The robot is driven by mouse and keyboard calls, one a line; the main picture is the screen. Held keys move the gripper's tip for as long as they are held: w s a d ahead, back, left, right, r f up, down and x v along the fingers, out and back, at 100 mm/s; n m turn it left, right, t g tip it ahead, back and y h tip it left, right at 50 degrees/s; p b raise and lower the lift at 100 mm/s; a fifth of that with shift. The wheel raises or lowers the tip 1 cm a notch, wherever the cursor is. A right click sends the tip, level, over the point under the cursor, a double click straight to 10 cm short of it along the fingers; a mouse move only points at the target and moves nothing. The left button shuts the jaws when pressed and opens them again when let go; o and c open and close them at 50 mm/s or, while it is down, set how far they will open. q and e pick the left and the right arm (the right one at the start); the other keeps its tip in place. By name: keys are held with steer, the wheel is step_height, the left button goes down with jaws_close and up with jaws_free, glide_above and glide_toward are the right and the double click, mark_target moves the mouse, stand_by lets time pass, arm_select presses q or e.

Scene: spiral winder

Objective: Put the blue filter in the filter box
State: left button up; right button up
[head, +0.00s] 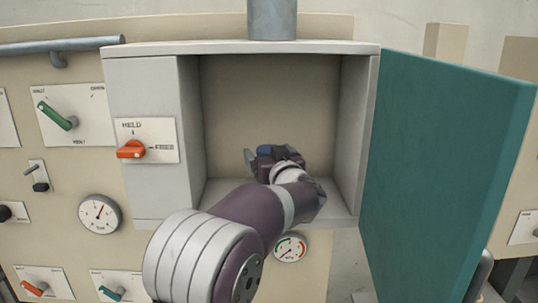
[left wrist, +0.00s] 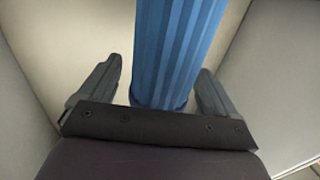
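The filter box (head: 150,82) is a pale open cabinet with its teal door (head: 440,165) swung out to the right. My left gripper (head: 262,157) is inside it, low in the compartment. The blue filter is a ribbed blue cylinder (left wrist: 168,50) between the two fingers in the left wrist view (left wrist: 155,90). Gaps show between the filter and both fingers, so the gripper looks open around it. My right gripper is not in view.
A grey pipe (head: 272,20) rises from the box top. An orange lever (head: 132,150) is on the box's left front. A green lever (head: 58,116) and a gauge (head: 100,213) are on the panel farther left. The box's side walls stand close around my gripper.

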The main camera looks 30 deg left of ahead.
arm_select(q)
steer(key=b+v, duration=0.1)
steer(key=v, duration=0.1)
steer(key=b+v, duration=0.1)
steer(key=v, duration=0.1)
steer(key=b+v, duration=0.2)
steer(key=shift+d+f, duration=0.1)
steer(key=shift+f, duration=0.3)
steer(key=b+v, duration=0.1)
steer(key=v, duration=0.5)
steer(key=shift+r+b, duration=0.35)
steer(key=shift+r, duration=0.1)
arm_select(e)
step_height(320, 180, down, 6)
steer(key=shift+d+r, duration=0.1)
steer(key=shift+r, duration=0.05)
